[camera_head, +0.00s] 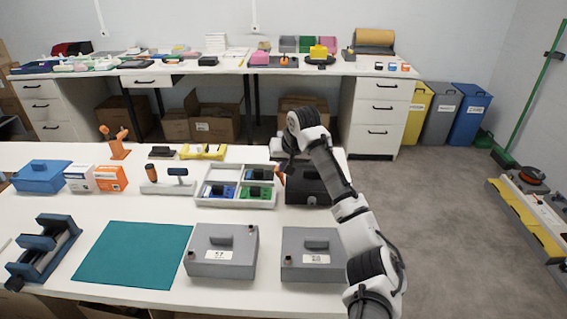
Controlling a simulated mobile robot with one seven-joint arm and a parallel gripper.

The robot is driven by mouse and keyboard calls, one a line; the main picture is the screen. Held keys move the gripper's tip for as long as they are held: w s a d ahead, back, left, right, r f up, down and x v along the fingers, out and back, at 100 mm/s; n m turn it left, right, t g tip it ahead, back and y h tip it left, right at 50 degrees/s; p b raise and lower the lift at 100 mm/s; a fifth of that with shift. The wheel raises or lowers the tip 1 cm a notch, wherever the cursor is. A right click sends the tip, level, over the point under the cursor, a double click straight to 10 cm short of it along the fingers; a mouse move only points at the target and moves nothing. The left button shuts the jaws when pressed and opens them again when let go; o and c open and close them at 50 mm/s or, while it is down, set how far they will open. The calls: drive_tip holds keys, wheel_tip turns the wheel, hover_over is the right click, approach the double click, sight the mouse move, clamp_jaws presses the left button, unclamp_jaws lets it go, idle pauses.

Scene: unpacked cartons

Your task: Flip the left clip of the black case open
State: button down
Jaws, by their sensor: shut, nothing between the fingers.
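The black case (312,188) stands on the near white table, right of the middle, partly behind my arm. My gripper (286,164) points down at the case's left rear edge, small and dark against it. It looks shut, with nothing visible held. A small orange-red piece (280,174) shows at the case's left side, just under the gripper. I cannot tell whether this is the left clip, or whether the gripper touches it. The clip's position is not clear, and my arm covers the case's right part.
A white divided tray (236,203) with blue and green items sits close left of the case. Two grey lidded boxes (222,264) (311,268) stand in front. A teal mat (132,254) lies at front left. Open floor (430,220) is to the right.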

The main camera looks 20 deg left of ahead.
drive_tip(key=shift+s+a+p, duration=0.3)
drive_tip(key=shift+a+p, duration=0.65)
drive_tip(key=shift+p, duration=0.1)
drive_tip(key=shift+w+d+f+b, duration=0.15)
drive_tip(key=shift+d+b, duration=0.05)
drive_tip(key=shift+b, duration=0.1)
drive_tip(key=shift+d, duration=0.2)
drive_tip(key=shift+w+d+f, duration=0.15)
drive_tip(key=shift+d+f, duration=0.1)
drive_tip(key=shift+d, duration=0.25)
drive_tip(key=shift+r+p, duration=0.1)
drive_tip(key=shift+p, duration=0.25)
